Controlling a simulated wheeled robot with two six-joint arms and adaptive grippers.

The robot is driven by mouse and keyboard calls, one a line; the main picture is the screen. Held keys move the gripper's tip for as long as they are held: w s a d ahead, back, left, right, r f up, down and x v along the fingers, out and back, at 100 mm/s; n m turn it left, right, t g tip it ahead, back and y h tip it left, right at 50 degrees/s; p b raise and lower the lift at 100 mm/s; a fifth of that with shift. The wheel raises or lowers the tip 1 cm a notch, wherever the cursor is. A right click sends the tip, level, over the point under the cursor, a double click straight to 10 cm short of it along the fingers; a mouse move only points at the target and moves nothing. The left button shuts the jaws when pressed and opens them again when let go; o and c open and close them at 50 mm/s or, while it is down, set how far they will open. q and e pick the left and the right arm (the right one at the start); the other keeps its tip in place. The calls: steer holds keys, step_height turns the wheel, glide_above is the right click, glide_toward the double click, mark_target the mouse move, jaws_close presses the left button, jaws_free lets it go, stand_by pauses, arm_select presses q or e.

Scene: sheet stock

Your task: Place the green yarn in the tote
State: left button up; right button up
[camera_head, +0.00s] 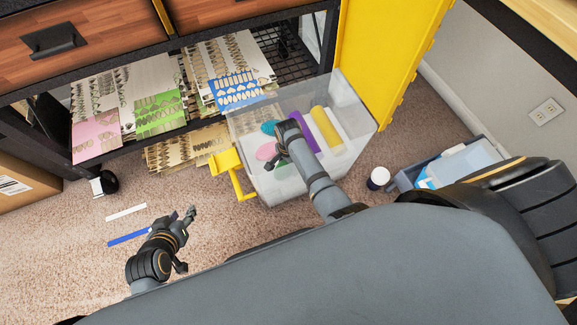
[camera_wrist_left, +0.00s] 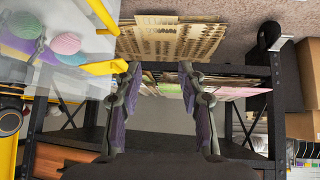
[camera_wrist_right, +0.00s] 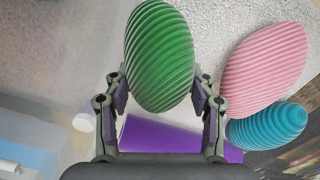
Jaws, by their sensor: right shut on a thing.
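The clear tote (camera_head: 355,108) stands on the carpet in the head view, with its yellow handle at the near left. My right gripper (camera_head: 283,146) reaches inside it. In the right wrist view my right gripper (camera_wrist_right: 161,92) is shut on the ribbed green yarn (camera_wrist_right: 160,50). In the head view the green yarn (camera_head: 283,163) is mostly hidden by the gripper. Whether it touches the tote floor, I cannot tell. My left gripper (camera_head: 187,240) is empty over the carpet at the left; its fingers stand apart in the left wrist view (camera_wrist_left: 159,78).
The tote also holds pink yarn (camera_head: 265,151), teal yarn (camera_head: 268,127), a purple roll (camera_head: 304,131) and a yellow roll (camera_head: 326,128). A shelf with patterned sheets (camera_head: 160,110) stands behind. A grey-blue bin (camera_head: 408,179) and small jar (camera_head: 379,178) are at right.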

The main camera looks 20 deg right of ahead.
arm_select(q)
steer(key=shift+w+r, duration=0.2)
arm_select(e)
steer(key=shift+f, duration=0.1)
steer(key=o, duration=0.9)
steer(key=shift+c, duration=0.2)
step_height(320, 180, up, 3)
steer(key=shift+r+p, duration=0.2)
steer(key=shift+p, duration=0.75)
arm_select(q)
steer(key=s+a+r+g+p, duration=0.1)
steer(key=s+g+p, duration=0.3)
steer(key=s, duration=0.3)
steer(key=shift+s+a+r+g+y, duration=0.15)
steer(key=shift+a+r+g+y, duration=0.2)
steer(key=shift+g, duration=0.55)
arm_select(e)
step_height(320, 180, up, 9)
steer(key=shift+f, duration=0.1)
arm_select(q)
steer(key=shift+d+f, duration=0.1)
steer(key=shift+d, duration=0.05)
arm_select(e)
steer(key=shift+w, duration=0.15)
